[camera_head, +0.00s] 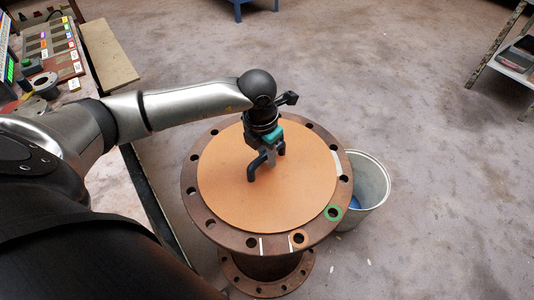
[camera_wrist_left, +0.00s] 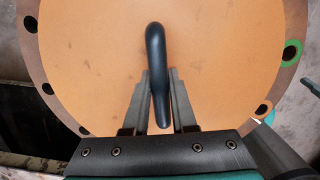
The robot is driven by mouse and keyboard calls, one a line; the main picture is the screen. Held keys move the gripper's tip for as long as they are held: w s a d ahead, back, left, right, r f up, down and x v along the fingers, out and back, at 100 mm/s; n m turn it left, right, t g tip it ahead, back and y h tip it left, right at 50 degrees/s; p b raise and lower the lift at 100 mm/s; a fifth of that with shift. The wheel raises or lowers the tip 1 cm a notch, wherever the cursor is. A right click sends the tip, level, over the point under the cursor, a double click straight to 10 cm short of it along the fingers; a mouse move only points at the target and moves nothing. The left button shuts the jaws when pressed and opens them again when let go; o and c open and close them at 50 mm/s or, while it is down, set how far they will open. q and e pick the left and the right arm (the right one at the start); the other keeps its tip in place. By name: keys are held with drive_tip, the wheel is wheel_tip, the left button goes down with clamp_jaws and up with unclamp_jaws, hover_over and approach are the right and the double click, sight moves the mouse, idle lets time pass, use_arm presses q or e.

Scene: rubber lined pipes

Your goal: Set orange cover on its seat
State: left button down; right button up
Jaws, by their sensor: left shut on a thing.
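The orange cover (camera_head: 300,185) is a flat round disc with a dark bar handle (camera_head: 257,162) on top. It lies over the top of the brown flanged pipe (camera_head: 193,197), inside the ring of bolt holes; whether it touches all round I cannot tell. My left gripper (camera_head: 268,158) is above the cover and shut on its handle. The left wrist view shows the two fingers (camera_wrist_left: 160,100) on either side of the handle (camera_wrist_left: 156,50), with the orange cover (camera_wrist_left: 95,60) below. My right gripper is not in view.
A grey bucket (camera_head: 372,185) with something blue inside stands right of the pipe. A workbench with a panel (camera_head: 55,50) runs along the left. A metal shelf (camera_head: 510,60) stands at the upper right. The floor behind the pipe is clear.

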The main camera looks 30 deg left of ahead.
use_arm(q)
drive_tip(key=shift+f, duration=0.3)
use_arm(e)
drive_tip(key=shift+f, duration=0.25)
use_arm(q)
drive_tip(key=c, duration=0.6)
unclamp_jaws()
drive_tip(key=shift+f, duration=0.1)
drive_tip(key=shift+c, duration=0.2)
drive_tip(key=shift+r, duration=0.35)
wheel_tip(320, 180, up, 15)
drive_tip(key=s+p, duration=0.1)
drive_tip(key=p, duration=0.4)
drive_tip(key=shift+s+a+f, duration=0.2)
drive_tip(key=shift+s, duration=0.2)
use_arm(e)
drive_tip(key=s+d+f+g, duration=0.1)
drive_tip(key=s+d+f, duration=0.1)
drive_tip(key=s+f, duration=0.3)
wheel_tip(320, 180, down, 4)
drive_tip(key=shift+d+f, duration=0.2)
